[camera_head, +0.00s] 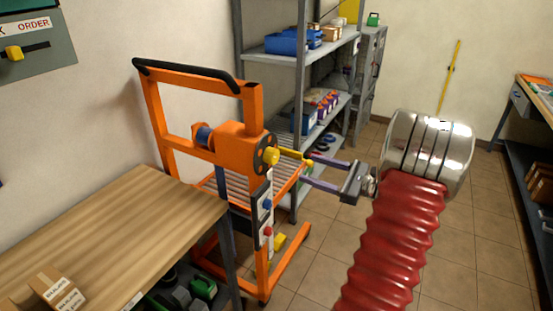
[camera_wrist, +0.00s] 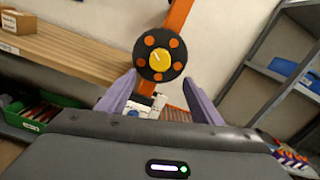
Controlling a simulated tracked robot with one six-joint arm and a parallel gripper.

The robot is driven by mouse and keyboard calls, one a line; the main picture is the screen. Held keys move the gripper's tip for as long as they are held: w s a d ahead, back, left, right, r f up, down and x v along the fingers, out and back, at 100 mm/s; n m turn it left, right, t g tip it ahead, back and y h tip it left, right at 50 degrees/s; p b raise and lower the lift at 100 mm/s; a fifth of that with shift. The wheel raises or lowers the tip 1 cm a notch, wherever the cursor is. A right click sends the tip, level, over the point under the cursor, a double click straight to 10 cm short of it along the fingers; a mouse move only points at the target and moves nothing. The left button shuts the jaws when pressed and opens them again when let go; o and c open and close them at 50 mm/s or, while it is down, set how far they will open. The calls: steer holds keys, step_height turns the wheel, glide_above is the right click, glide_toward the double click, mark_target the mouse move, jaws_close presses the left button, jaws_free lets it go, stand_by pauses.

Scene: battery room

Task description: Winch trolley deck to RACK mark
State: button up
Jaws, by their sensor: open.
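The orange winch trolley (camera_head: 254,107) stands beside the wooden bench. Its black winch disc (camera_head: 266,158) has a yellow handle (camera_head: 291,154) sticking out toward my gripper. In the wrist view the disc (camera_wrist: 147,67) shows orange dots and a yellow centre (camera_wrist: 159,57). The slatted deck (camera_head: 287,184) is partly hidden behind the mast. White labels with a blue mark (camera_head: 266,205) and a red mark (camera_head: 267,231) sit on the mast; their text is unreadable. My gripper (camera_head: 304,170) is open, its purple fingers pointing at the disc. The handle end is near the upper finger; contact cannot be told.
The wooden bench (camera_head: 120,225) with a small carton (camera_head: 58,290) is at left. A grey shelf rack (camera_head: 275,53) with blue bins stands behind the trolley. Another bench (camera_head: 540,95) is at far right. The tiled floor (camera_head: 490,245) between is clear.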

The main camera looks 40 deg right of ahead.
mark_target(276, 158)
steer(key=x, duration=1.3)
steer(key=shift+w, duration=0.2)
steer(key=c, duration=1.1)
